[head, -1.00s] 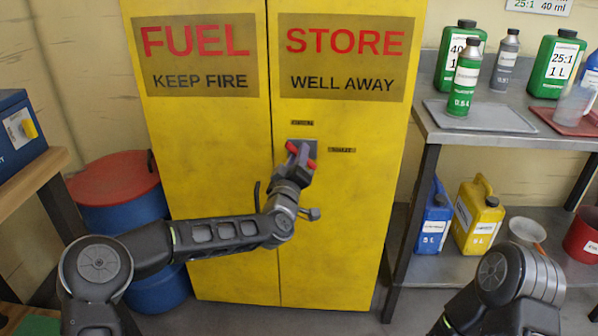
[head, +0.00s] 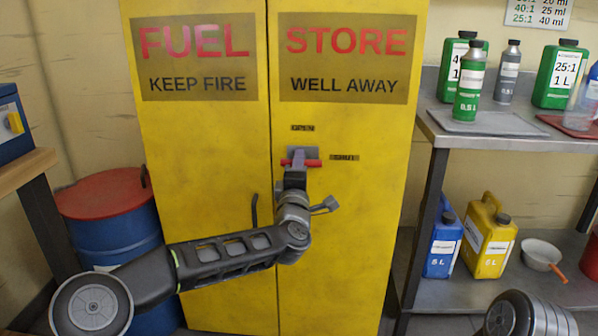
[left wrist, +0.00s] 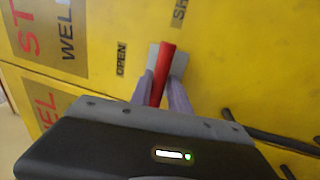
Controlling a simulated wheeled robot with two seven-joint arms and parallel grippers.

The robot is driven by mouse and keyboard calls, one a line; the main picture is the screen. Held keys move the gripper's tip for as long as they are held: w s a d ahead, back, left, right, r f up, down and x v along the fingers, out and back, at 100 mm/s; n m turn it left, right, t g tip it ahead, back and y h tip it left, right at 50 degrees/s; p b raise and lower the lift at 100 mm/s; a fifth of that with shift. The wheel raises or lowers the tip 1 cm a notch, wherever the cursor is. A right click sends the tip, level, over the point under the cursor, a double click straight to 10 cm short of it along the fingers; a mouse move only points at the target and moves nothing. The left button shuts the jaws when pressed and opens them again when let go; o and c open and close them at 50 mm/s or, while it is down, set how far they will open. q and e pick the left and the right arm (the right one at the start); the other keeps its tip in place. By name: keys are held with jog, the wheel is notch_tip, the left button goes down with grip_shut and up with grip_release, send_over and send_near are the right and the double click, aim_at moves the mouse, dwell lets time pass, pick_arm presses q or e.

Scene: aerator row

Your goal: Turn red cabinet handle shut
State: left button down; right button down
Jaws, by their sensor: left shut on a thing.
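The yellow cabinet (head: 350,225) stands ahead with its two doors closed together. Its red handle (head: 313,163) lies about level on a grey plate, its right end toward the SHUT label (head: 344,158). The OPEN label (head: 302,128) is above the plate. My left gripper (head: 296,164) is at the handle and hides its middle. In the left wrist view, the red handle (left wrist: 167,58) sits between the two fingers of my left gripper (left wrist: 162,82), which are shut on it. My right gripper is out of view; only part of that arm shows at lower right.
A metal shelf (head: 470,140) at the right holds green bottles, with a blue can (head: 443,245) and a yellow can (head: 487,240) below. A blue drum (head: 115,235) with a red lid stands at the left.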

pick_arm(q)
jog(key=shift+r, duration=0.1)
dwell(0.3)
jog(key=c, duration=1.3)
grip_release()
jog(key=shift+o, duration=0.2)
jog(key=shift+s, duration=0.15)
jog(key=s+f, duration=0.1)
jog(key=s, duration=0.6)
jog(key=shift+s+a+f+p, duration=0.2)
jog(key=shift+f+p, duration=0.1)
jog(key=shift+p, duration=0.15)
